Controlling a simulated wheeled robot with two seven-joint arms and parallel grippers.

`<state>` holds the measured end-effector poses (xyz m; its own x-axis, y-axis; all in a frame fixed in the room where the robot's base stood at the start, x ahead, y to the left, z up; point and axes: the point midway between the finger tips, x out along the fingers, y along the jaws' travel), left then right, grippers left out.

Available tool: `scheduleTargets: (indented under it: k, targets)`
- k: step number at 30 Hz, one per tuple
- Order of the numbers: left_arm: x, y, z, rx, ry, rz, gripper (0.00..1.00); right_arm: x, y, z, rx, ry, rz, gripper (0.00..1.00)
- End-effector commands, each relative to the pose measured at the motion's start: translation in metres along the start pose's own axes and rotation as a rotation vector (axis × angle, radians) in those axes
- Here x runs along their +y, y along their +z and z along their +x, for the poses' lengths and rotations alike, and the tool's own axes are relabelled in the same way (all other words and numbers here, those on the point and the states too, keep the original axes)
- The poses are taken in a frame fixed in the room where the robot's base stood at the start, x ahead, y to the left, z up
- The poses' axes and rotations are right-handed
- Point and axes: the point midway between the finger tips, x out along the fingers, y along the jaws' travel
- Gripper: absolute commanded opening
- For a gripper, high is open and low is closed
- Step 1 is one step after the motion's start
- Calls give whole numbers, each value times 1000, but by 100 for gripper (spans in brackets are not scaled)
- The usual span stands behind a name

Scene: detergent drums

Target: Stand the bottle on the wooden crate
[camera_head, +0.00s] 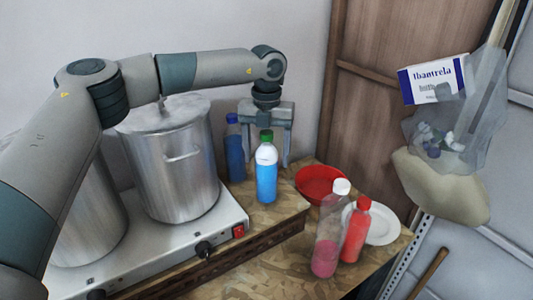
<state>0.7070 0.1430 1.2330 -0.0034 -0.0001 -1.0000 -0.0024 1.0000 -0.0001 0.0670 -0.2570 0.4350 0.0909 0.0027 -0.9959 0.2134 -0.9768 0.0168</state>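A bottle with blue contents, a white upper part and a green cap (266,178) stands upright on the raised wooden surface that looks like the crate (283,216). My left gripper (269,163) points down just behind it. Its two fingers are apart, and the bottle hides part of one. I cannot tell whether anything is between them. A darker blue bottle (235,155) stands upright to the left of the gripper. A clear bottle with pink liquid and a white cap (328,235) and a red bottle (355,232) stand on the lower wooden surface at the right. My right gripper is out of view.
Two large metal pots stand on a steel hotplate (190,245) at the left; the nearer-centre pot (175,165) is lidded. A red bowl (316,180) and a white plate (383,226) lie behind the right bottles. A bag and box (435,80) hang or rest at upper right.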

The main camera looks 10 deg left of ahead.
Motion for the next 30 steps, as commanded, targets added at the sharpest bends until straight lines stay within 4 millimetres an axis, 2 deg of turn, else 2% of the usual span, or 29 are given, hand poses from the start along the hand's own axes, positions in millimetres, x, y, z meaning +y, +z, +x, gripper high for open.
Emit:
scheduleTargets:
  k: [11, 14, 19, 30]
  targets:
    - [0, 0, -5, 0, 0, 0, 69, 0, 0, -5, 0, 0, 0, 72]
    - [0, 1, -9, -3, -1, 0, 69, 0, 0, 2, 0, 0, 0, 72]
    - [0, 1, -32, -3, -1, 0, 69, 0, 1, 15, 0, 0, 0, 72]
    - [-1, 1, -98, -3, -1, 0, 69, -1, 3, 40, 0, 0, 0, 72]
